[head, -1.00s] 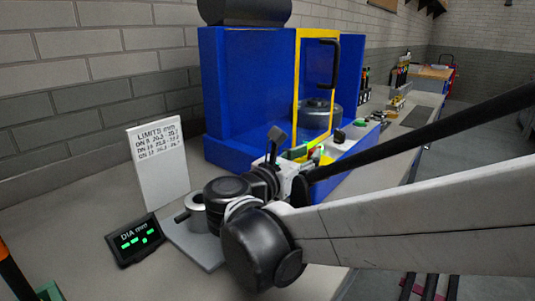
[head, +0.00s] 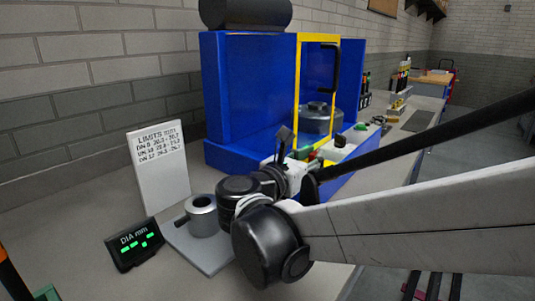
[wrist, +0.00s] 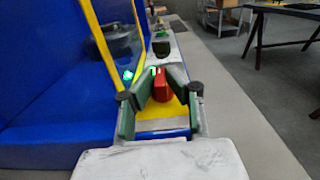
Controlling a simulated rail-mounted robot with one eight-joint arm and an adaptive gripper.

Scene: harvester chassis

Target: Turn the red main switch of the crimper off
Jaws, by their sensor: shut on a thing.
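The crimper is the blue machine (head: 225,95) with a yellow-framed door, standing on the bench. Its red main switch (wrist: 161,85) sits on a yellow plate (wrist: 172,108) at the front of the machine, in the middle of the wrist view. My gripper (wrist: 160,76) reaches over the plate with its two fingers converging on either side of the red switch, shut on it. The switch's handle looks upright in the wrist view, pointing away from my wrist. In the head view my gripper (head: 309,157) is at the machine's front and largely hides the switch.
A green lit button (wrist: 127,76) is left of the fingers, and a dark control (wrist: 161,47) lies beyond them. A limits sign (head: 160,170), a diameter display (head: 134,243) and a metal ring (head: 202,215) stand near my wrist. Open floor lies to the right.

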